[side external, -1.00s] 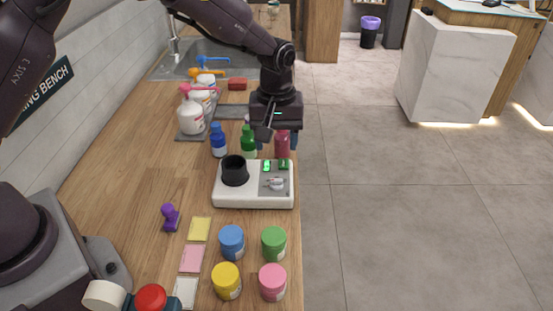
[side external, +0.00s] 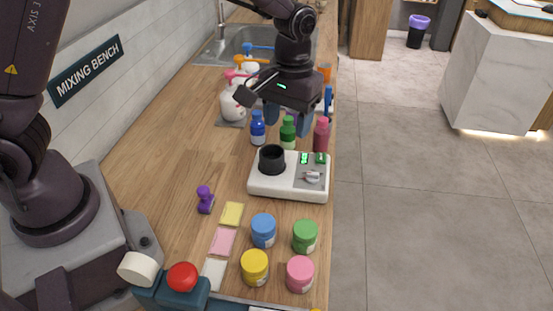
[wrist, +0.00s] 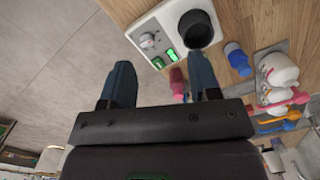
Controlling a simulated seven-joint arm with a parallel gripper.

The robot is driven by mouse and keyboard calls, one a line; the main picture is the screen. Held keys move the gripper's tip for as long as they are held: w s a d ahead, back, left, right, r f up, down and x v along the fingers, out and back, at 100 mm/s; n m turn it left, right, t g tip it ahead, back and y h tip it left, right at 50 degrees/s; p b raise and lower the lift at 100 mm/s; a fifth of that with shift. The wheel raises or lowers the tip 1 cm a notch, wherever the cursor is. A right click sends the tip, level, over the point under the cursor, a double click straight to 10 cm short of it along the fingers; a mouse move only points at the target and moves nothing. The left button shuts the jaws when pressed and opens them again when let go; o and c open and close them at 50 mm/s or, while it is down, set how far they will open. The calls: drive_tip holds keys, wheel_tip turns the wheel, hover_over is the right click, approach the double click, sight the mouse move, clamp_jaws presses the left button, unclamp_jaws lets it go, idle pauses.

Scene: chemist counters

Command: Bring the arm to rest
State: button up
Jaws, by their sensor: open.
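My gripper (side external: 288,118) hangs over the wooden bench, just behind the small bottles in the side view. In the wrist view my gripper (wrist: 162,84) has its two blue fingers spread wide with nothing between them. The white mixing device (side external: 262,186) with a black cup (side external: 272,160) stands nearer the camera than my gripper. The device (wrist: 135,34) also shows in the wrist view, beyond the fingertips. A blue bottle (side external: 258,130), a green bottle (side external: 288,134) and a pink-red bottle (side external: 321,135) stand between the device and my gripper.
Pump bottles (side external: 233,104) stand left of my gripper by the sink (side external: 212,54). Several jars (side external: 263,230), coloured cards (side external: 222,242) and a purple stamp-like object (side external: 205,198) lie nearer the camera. The bench's left middle is bare. Its right edge drops to the floor.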

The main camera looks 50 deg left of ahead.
drive_tip(key=s+a+r+m+t, duration=0.2)
drive_tip(key=s+a+r+t, duration=0.1)
drive_tip(key=s+r, duration=0.4)
drive_tip(key=s+a+r+m+t, duration=0.2)
drive_tip(key=s+r, duration=0.6)
drive_tip(key=s, duration=0.4)
drive_tip(key=shift+s+a+r+t, duration=0.15)
drive_tip(key=shift+s+a+t, duration=0.15)
drive_tip(key=shift+a+t, duration=0.35)
